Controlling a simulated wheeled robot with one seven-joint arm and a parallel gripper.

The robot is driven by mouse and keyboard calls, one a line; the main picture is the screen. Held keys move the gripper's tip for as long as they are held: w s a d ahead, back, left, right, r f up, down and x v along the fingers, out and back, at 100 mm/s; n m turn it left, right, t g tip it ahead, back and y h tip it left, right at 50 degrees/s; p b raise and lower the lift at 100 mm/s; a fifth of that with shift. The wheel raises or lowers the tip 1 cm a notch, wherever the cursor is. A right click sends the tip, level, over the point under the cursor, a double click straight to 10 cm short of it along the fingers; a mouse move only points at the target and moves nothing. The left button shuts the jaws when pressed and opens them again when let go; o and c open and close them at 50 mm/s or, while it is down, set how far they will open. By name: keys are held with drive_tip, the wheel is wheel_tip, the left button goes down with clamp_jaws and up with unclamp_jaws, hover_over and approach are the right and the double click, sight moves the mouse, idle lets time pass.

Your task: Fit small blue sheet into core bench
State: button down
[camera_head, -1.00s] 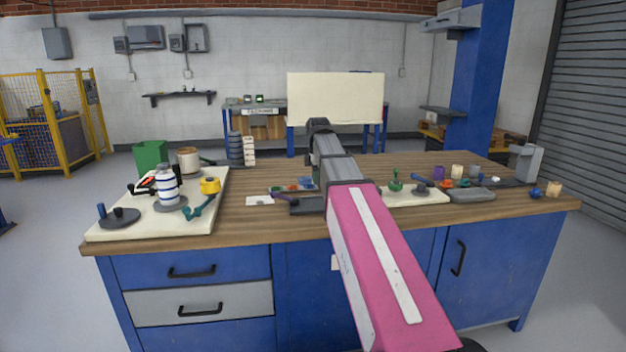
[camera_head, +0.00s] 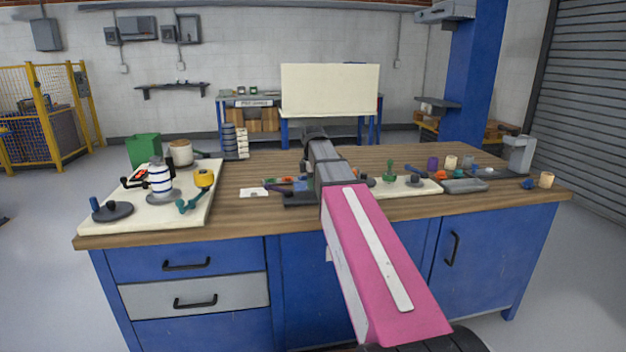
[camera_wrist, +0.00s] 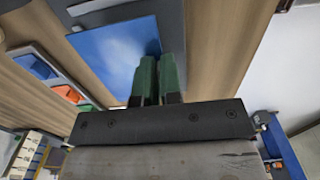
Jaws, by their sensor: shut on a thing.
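The small blue sheet (camera_wrist: 117,48) shows large in the wrist view, a flat bright-blue square. The two green fingers of my gripper (camera_wrist: 159,60) are close together at its right edge and shut on it. In the head view a small blue patch (camera_head: 301,184), likely the same sheet, shows left of my arm, above a dark grey base (camera_head: 298,201). My arm hides the gripper there. A dark grey surface (camera_wrist: 172,18) lies beyond the sheet in the wrist view. I cannot tell for sure which part is the core bench, or whether the sheet touches it.
A tray with blue, orange and green pieces (camera_wrist: 66,93) lies left of the sheet. A cream board (camera_head: 193,211) with a striped roller (camera_head: 160,179) stands at left. Another cream board (camera_head: 398,187) and several small parts lie at right.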

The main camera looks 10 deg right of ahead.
drive_tip(key=shift+f, duration=1.45)
drive_tip(key=shift+f, duration=0.15)
drive_tip(key=c, duration=0.8)
unclamp_jaws()
drive_tip(key=shift+r, duration=3.5)
